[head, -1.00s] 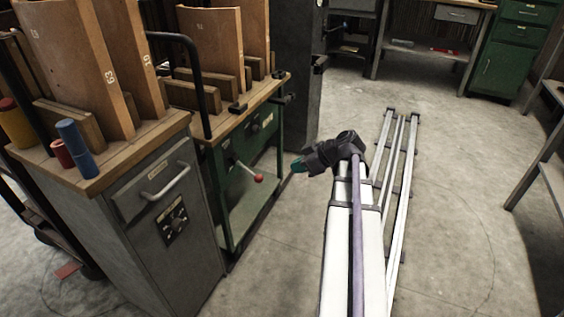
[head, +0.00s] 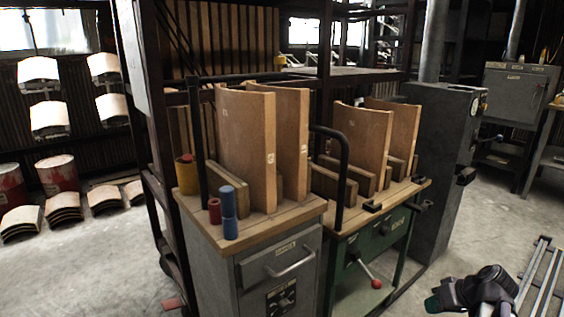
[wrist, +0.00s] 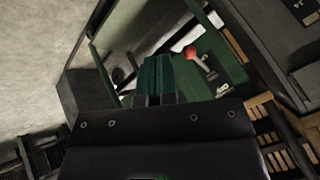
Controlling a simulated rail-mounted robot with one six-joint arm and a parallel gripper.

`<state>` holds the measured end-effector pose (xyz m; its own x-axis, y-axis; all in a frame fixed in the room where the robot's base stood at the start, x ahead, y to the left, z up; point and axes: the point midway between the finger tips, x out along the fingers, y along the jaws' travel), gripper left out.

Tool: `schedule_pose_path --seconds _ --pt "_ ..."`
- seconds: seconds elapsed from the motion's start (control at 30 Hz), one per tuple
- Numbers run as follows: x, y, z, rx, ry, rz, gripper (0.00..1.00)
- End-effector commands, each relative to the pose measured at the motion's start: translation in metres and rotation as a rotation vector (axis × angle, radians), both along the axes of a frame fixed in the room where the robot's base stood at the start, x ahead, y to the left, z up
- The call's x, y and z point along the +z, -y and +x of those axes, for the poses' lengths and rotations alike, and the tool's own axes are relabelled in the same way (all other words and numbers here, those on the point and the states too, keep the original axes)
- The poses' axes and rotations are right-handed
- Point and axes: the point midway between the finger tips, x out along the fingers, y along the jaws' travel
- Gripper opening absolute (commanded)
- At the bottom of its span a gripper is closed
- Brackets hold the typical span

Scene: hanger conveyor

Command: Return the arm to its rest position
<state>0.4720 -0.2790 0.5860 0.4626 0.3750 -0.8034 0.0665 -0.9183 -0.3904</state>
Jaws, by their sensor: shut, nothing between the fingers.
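My arm shows at the lower right of the head view, folded into a dark, compact shape low beside the green cabinet. My gripper (head: 433,303) is at its left end, with green fingertips. In the wrist view my gripper (wrist: 157,62) has its two green fingers together, with nothing visible between them. It points toward the green cabinet, where a red-knobbed lever (wrist: 191,52) shows just right of the fingers. The gripper looks apart from everything around it. The lower arm is cut off by the picture's bottom edge.
A grey drawer cabinet (head: 283,267) and a green cabinet (head: 383,240) carry curved wooden panels (head: 247,140). The cabinet's red-knobbed lever (head: 376,284) sticks out left of my gripper. A dark grey column cabinet (head: 440,150) stands behind. Floor rails (head: 540,280) run at right, with clear floor around.

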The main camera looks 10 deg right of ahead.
Motion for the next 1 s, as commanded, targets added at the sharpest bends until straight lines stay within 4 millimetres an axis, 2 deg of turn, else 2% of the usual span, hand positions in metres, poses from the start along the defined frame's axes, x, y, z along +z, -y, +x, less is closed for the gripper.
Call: schedule_pose_path --seconds 0.13,0.3,0.43,0.67,0.7,0.87,0.97,1.0 --pt "-0.021 -0.063 -0.008 -0.155 -0.302 -0.033 0.0" --pt "-0.031 -0.133 -0.012 -0.238 -0.49 -0.177 0.0" --pt "-0.033 -0.185 -0.015 -0.196 -0.529 -0.303 0.0" --pt "-0.034 -0.287 -0.015 0.049 -0.486 -0.417 0.0" --pt "0.0 -0.282 -0.015 0.038 -0.488 -0.414 0.0" --pt "0.06 -0.28 -0.015 0.033 -0.489 -0.412 0.0" --pt "0.102 -0.279 -0.014 0.033 -0.489 -0.411 0.0" --pt "0.121 -0.279 -0.014 0.033 -0.489 -0.41 0.0"
